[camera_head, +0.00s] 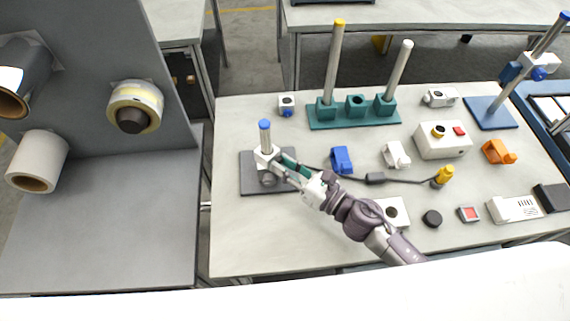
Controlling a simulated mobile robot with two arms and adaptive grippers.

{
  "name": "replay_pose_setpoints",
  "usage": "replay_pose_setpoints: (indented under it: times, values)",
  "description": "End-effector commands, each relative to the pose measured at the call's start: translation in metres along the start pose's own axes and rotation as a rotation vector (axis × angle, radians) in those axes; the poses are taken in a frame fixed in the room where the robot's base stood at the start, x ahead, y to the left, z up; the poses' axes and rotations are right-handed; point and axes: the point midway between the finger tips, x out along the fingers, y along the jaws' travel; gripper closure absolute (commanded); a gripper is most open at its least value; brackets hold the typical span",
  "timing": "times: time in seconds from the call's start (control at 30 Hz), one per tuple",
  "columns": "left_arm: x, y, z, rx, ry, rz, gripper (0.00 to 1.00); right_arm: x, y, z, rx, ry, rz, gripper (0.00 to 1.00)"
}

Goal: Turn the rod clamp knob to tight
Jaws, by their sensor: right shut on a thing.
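A short upright rod with a blue tip (265,135) stands on a dark grey base plate (251,184) at the left of the table. A white rod clamp (264,157) sits around this rod. My right gripper (279,166) reaches in from the lower right and is shut at the clamp's right side, where the knob would be. The knob is hidden by the fingers, so its angle cannot be told. A second rod stand at the far right has a blue base plate (489,114), with a white and blue clamp (541,66) on its tilted-looking rod. My left gripper is not in view.
A teal rack (357,118) with two tall rods stands at the back. A blue clamp piece (342,160), a white one (396,155) and an orange one (498,151) lie loose. A white control box (442,141) and a cabled yellow-topped part (443,176) are to the right. The table's front left is clear.

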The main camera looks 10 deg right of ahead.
Motion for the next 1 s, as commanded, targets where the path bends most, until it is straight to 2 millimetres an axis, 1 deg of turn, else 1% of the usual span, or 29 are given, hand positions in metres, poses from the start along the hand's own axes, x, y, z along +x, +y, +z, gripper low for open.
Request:
replay_pose_setpoints:
  times: [0.17, 0.2, 0.33, 0.37, 0.63, 0.73, 0.87, 1.0]
  values:
    - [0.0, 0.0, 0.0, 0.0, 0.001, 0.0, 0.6, 0.0, 0.0, 0.0, -0.002, -0.001, 0.0, 1.0]
    - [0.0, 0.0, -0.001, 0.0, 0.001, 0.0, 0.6, 0.0, 0.0, 0.0, -0.003, -0.001, 0.0, 0.73]
    - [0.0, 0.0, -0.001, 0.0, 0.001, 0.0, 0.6, 0.0, 0.0, 0.0, -0.004, -0.001, 0.0, 0.51]
    - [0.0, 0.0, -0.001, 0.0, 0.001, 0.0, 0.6, 0.0, 0.0, 0.0, -0.004, -0.001, 0.0, 0.49]
    - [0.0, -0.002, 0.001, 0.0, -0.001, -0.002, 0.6, 0.0, 0.0, 0.0, -0.004, 0.0, 0.0, 0.49]
    - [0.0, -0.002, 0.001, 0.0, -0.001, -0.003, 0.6, -0.005, 0.0, -0.001, -0.003, 0.001, -0.002, 0.49]
    - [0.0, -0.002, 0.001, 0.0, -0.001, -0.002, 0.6, -0.024, 0.0, -0.001, -0.002, 0.002, -0.002, 0.49]
    - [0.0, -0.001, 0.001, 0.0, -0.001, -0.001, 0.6, -0.054, 0.0, -0.002, -0.001, 0.004, -0.003, 0.49]
